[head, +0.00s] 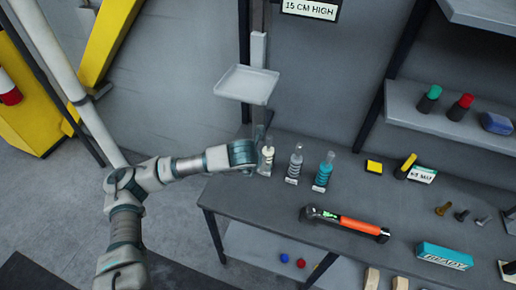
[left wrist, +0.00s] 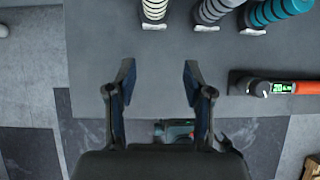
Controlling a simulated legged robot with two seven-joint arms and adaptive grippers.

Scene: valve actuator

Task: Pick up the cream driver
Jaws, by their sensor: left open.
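The cream driver (head: 267,156) stands upright at the back left of the grey workbench, at the left end of a row of three drivers. In the left wrist view, its ribbed cream lower part (left wrist: 154,11) shows at the top edge, and the rest is cut off. My left gripper (left wrist: 158,75) is open and empty, with the driver beyond its fingertips and apart from them. In the head view, my left wrist is just left of the driver, and the fingers are hard to make out. My right gripper is not in view.
A grey driver (head: 295,164) and a teal driver (head: 323,172) stand to the right of the cream one. An orange-handled tool (head: 350,222) lies on the bench (head: 260,200). A small white tray (head: 247,84) is on a post behind. The bench's front left is clear.

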